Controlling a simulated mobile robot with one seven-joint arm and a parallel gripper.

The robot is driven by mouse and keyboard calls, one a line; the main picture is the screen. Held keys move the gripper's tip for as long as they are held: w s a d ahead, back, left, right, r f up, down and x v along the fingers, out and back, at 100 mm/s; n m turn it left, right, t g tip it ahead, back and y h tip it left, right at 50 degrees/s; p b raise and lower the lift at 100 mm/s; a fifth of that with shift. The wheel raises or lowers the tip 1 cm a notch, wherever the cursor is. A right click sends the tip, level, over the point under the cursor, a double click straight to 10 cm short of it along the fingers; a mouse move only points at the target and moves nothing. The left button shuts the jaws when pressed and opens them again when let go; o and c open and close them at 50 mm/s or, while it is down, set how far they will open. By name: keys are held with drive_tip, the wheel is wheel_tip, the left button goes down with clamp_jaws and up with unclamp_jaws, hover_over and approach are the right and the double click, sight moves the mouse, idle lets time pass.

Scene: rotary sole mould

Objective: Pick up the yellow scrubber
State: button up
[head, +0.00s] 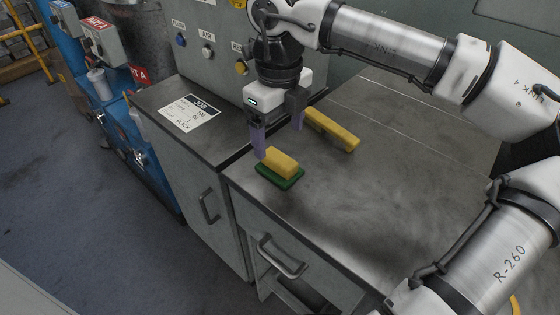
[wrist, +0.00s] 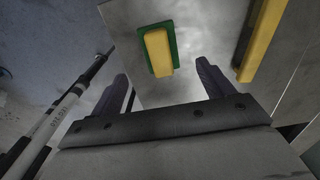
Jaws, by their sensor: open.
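The yellow scrubber (head: 281,164) is a small yellow block with a green pad (head: 279,177) under it. It lies flat near the front left corner of the grey bench top. My gripper (head: 279,142) is open and empty, pointing down just behind and above the scrubber. One finger overlaps the scrubber's back edge in the head view, so I cannot tell the exact gap. In the wrist view the scrubber (wrist: 159,52) lies beyond the fingertips of my gripper (wrist: 162,72), roughly centred between them, with green showing around its far end and sides.
A longer yellow tool (head: 332,130) with a dark edge lies on the bench behind and right of the scrubber; it also shows in the wrist view (wrist: 262,40). A job card (head: 190,112) lies on the left cabinet top. The bench top (head: 370,190) to the right is clear.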

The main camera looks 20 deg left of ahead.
sight(279, 157)
wheel_tip(279, 157, down, 7)
drive_tip(key=shift+f+p, duration=0.2)
drive_tip(key=shift+p, duration=0.7)
drive_tip(key=shift+c, duration=0.4)
drive_tip(key=c, duration=1)
